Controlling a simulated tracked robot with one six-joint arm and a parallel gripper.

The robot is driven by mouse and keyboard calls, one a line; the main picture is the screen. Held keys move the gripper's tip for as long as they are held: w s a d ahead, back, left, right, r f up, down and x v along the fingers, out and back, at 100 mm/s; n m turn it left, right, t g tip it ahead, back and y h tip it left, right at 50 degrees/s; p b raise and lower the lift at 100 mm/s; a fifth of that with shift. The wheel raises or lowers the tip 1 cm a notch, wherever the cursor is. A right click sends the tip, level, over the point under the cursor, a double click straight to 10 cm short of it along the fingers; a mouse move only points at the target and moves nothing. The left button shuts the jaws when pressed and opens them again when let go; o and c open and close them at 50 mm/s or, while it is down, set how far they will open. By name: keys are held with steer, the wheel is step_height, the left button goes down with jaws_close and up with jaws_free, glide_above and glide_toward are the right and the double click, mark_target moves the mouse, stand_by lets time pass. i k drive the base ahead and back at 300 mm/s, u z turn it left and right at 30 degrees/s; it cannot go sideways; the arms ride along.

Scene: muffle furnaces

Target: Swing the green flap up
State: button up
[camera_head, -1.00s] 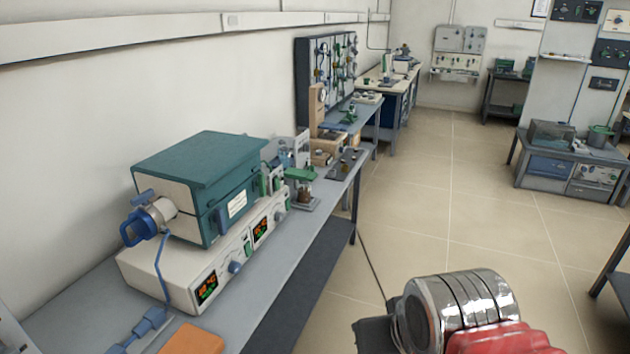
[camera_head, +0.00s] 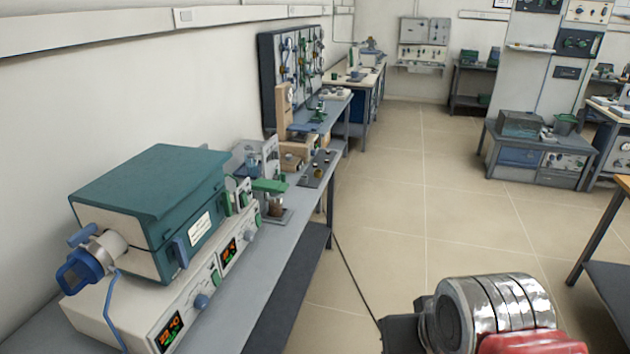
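A muffle furnace with a teal-green top (camera_head: 150,180) sits on a white control unit (camera_head: 150,310) on the left bench. A blue handle (camera_head: 83,272) is on its near end, and a white label is on its side. Just beyond it, a small flat green piece (camera_head: 268,186) lies level on a small stand. I cannot tell for sure which green part is the flap. At the lower right, my arm shows as a silver cylinder with a red part, over the floor and clear of the bench. My gripper's fingers are not visible.
The grey bench (camera_head: 262,292) runs along the left wall, with small devices farther along and a dark tool panel (camera_head: 292,75) behind. Open tiled floor (camera_head: 410,200) lies to its right. A low grey table (camera_head: 540,155) and an orange-topped table (camera_head: 612,215) stand at the right.

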mark_target(261, 184)
steer(key=i, duration=1.05)
steer(key=u, duration=0.6)
